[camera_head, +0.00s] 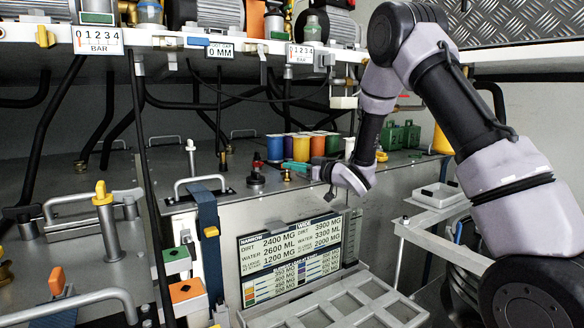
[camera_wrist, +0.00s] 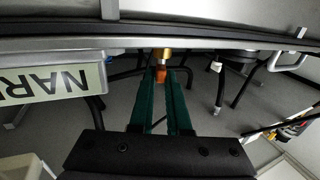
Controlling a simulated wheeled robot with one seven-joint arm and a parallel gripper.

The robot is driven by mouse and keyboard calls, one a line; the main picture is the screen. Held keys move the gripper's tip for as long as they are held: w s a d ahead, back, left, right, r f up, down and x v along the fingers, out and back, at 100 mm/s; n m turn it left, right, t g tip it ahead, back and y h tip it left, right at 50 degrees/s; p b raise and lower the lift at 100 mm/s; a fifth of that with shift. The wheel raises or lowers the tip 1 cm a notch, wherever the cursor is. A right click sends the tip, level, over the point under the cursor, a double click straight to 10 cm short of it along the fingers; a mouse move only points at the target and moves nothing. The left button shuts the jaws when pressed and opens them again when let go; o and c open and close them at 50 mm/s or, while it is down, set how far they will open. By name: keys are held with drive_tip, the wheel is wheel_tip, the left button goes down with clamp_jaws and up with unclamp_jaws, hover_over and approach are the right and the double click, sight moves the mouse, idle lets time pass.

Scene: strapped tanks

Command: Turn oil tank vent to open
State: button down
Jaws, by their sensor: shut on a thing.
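My gripper (camera_head: 300,167) reaches leftward over the top edge of the tank with the Narrow label plate (camera_head: 290,255), among small fittings. In the wrist view, the green fingers of my gripper (camera_wrist: 161,76) are closed around a small orange handle (camera_wrist: 161,72). The handle sits on a brass fitting (camera_wrist: 161,54) at the tank's edge. In the head view, a brass fitting (camera_head: 287,174) shows just left of the fingertips; the grip itself is too small to make out. I cannot read an oil label or an open mark on the vent.
A red-topped dark fitting (camera_head: 256,170) stands left of my gripper. Coloured cans (camera_head: 300,147) stand behind it, and green canisters (camera_head: 400,135) to the right. A blue strap (camera_head: 209,240) crosses the tank at left. A shelf with gauges (camera_head: 300,53) hangs above.

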drive_tip(key=g, duration=0.1)
drive_tip(key=n+g+y, duration=0.1)
drive_tip(key=n+g, duration=0.1)
drive_tip(key=shift+w+d+y, duration=0.3)
drive_tip(key=shift+w, duration=0.05)
drive_tip(key=shift+w+n+g+y, duration=0.1)
drive_tip(key=shift+n+g+y, duration=0.5)
drive_tip(key=shift+n+g, duration=0.85)
drive_tip(key=shift+g, duration=0.55)
drive_tip(key=c, duration=0.9)
unclamp_jaws()
drive_tip(key=d, duration=0.3)
drive_tip(key=s+d, duration=0.1)
drive_tip(key=d, duration=0.3)
drive_tip(key=s+d, duration=0.1)
drive_tip(key=d, duration=0.2)
drive_tip(key=shift+d, duration=0.25)
